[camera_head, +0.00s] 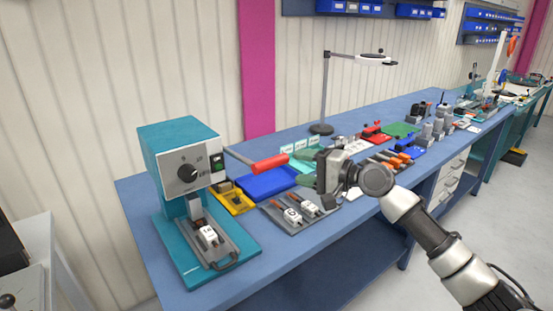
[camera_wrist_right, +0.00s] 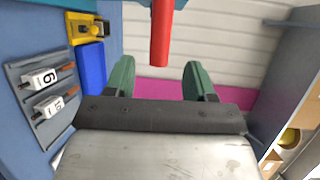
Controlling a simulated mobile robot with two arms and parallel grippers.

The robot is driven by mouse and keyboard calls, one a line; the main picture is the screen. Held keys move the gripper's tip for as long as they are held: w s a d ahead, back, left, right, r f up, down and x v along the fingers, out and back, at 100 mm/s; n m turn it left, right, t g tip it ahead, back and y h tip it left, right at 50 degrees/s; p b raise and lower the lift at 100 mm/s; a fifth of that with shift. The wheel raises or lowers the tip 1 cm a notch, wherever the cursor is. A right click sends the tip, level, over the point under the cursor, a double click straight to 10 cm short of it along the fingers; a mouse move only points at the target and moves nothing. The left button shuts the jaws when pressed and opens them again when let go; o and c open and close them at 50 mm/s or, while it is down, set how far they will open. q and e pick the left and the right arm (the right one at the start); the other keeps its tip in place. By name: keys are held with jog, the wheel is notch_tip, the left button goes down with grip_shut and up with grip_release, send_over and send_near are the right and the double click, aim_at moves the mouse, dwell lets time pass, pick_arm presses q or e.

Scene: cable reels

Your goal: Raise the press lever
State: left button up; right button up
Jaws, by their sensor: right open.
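The press (camera_head: 182,150) is a teal machine with a grey front and a dial, at the left end of the bench. Its lever has a red grip (camera_head: 270,162) that sticks out to the right on a thin rod, about level. The grip also shows in the right wrist view (camera_wrist_right: 160,38), pointing toward the gap between the fingers. My right gripper (camera_head: 304,170) is open and empty, its green fingers just right of the grip's end. The fingers also show in the wrist view (camera_wrist_right: 160,75), one each side of the grip's line. My left gripper is not in view.
Below the gripper are a grey tray (camera_head: 318,222) with numbered white blocks, a blue tray (camera_head: 262,187) and a yellow fixture (camera_head: 236,203). A slide with a white block (camera_head: 208,236) lies under the press. A lamp (camera_head: 322,128) stands behind.

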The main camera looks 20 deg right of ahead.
aim_at(280, 162)
jog(key=p+x, duration=0.1)
jog(key=x, duration=0.5)
jog(key=shift+w+a+r, duration=0.1)
jog(key=shift+w+a, duration=0.05)
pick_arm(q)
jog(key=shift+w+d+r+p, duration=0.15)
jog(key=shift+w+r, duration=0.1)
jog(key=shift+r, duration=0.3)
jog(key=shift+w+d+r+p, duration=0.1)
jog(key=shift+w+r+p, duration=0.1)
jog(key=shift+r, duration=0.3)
pick_arm(e)
jog(key=shift+w+a+f, duration=0.25)
jog(key=shift+w+a, duration=0.15)
jog(key=shift+w, duration=0.1)
jog(key=shift+c, duration=0.4)
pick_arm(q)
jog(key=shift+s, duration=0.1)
pick_arm(e)
grip_shut()
